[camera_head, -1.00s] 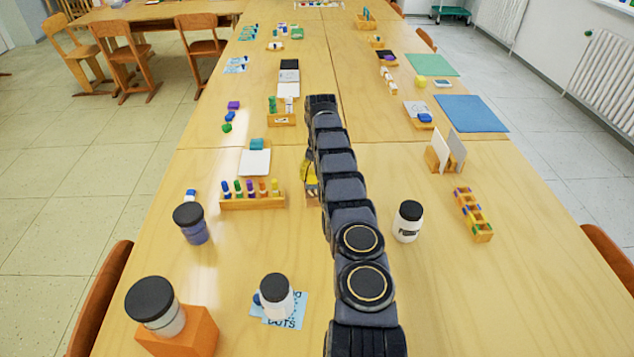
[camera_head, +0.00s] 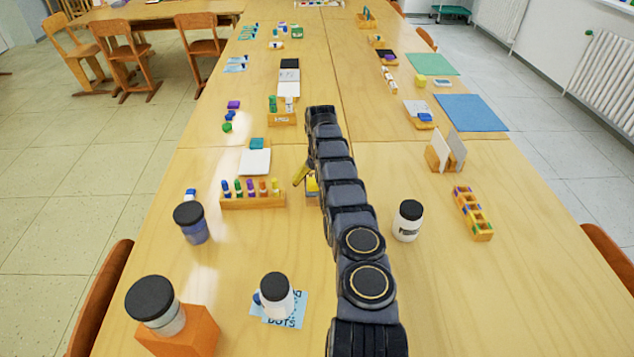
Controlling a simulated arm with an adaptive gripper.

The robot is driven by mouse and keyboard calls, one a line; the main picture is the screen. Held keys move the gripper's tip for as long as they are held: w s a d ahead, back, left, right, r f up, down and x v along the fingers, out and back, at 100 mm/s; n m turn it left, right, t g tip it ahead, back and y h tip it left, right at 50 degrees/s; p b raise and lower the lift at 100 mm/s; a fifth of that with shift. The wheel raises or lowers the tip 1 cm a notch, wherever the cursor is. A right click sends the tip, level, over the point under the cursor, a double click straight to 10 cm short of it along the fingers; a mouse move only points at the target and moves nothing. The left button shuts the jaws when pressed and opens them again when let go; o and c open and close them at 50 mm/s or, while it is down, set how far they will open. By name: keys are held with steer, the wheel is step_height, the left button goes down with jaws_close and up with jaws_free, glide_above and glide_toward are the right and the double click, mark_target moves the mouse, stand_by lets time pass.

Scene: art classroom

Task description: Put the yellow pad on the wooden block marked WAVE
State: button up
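My arm runs up the middle of the table and hides most of the work area under it. A dull yellow, tilted piece that looks like part of my gripper (camera_head: 302,173) sticks out on the left of the arm. Its fingertips are hidden, so I cannot tell whether it is open or holding something. A bright yellow thing, probably the yellow pad (camera_head: 313,187), shows just below it, partly behind the arm. A bit of wood shows under the yellow thing. No WAVE marking is readable, and I cannot tell whether the two touch.
Left of the arm stand a wooden rack (camera_head: 253,201) of coloured pegs and a white pad (camera_head: 255,162). A black-lidded white jar (camera_head: 408,221) and a wooden tray (camera_head: 473,213) stand on the right. More lidded jars are at the front left. The front right table is clear.

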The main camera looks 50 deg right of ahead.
step_height(320, 180, up, 8)
steer(key=shift+f, duration=0.1)
steer(key=a+r+n, duration=0.3)
steer(key=a+r, duration=1.2)
steer(key=a, duration=0.4)
steer(key=s+a+r+n+g, duration=0.15)
steer(key=s+a+r, duration=0.35)
steer(key=s+a, duration=0.7)
steer(key=s+a+f+n, duration=0.1)
steer(key=s+a+n, duration=0.1)
steer(key=s+a, duration=0.3)
steer(key=s+a+f+n, duration=0.1)
steer(key=s+a, duration=0.4)
steer(key=s, duration=0.9)
steer(key=shift+a+f+n, duration=0.35)
steer(key=shift+f+n, duration=0.05)
steer(key=shift+n, duration=0.35)
